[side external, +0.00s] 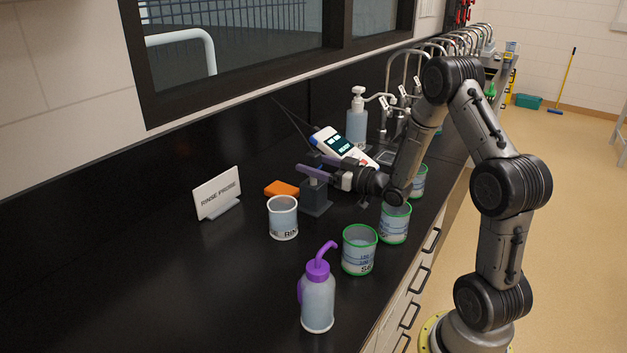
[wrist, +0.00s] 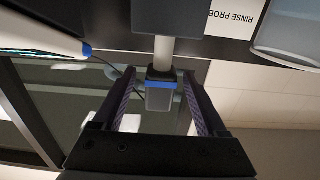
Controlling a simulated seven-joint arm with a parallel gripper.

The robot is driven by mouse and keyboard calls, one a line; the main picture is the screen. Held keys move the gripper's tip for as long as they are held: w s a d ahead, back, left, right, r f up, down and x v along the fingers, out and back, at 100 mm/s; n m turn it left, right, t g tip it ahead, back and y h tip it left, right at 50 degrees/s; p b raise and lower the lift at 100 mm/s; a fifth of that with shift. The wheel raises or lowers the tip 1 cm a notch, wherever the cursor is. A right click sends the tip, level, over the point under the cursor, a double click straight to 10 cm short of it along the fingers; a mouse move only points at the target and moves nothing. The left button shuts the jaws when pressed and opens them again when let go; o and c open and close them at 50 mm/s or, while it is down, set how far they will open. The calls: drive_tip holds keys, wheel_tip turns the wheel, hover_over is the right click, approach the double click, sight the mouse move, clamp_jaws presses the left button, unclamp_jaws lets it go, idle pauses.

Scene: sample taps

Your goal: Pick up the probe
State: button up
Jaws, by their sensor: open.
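The probe (wrist: 159,96) shows in the wrist view as a grey and dark head with a blue band on a pale shaft. Its shaft runs into a dark grey holder (wrist: 168,16). In the side view the holder (side external: 315,197) stands on the black bench, and I cannot make out the probe clearly there behind my gripper. My gripper (wrist: 160,74) is open, with one purple finger on each side of the probe's head. Gaps show between the fingers and the head. In the side view my gripper (side external: 307,171) is level, just above the holder.
A white meter (side external: 338,145) stands behind my gripper. A rinse beaker (side external: 283,218), green-rimmed cups (side external: 360,250), a purple-topped wash bottle (side external: 318,300) and an orange block (side external: 282,188) are nearby. A "Rinse probe" sign (side external: 217,193) stands at left. The front left bench is clear.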

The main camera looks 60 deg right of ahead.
drive_tip(key=shift+w, duration=1.7)
clamp_jaws()
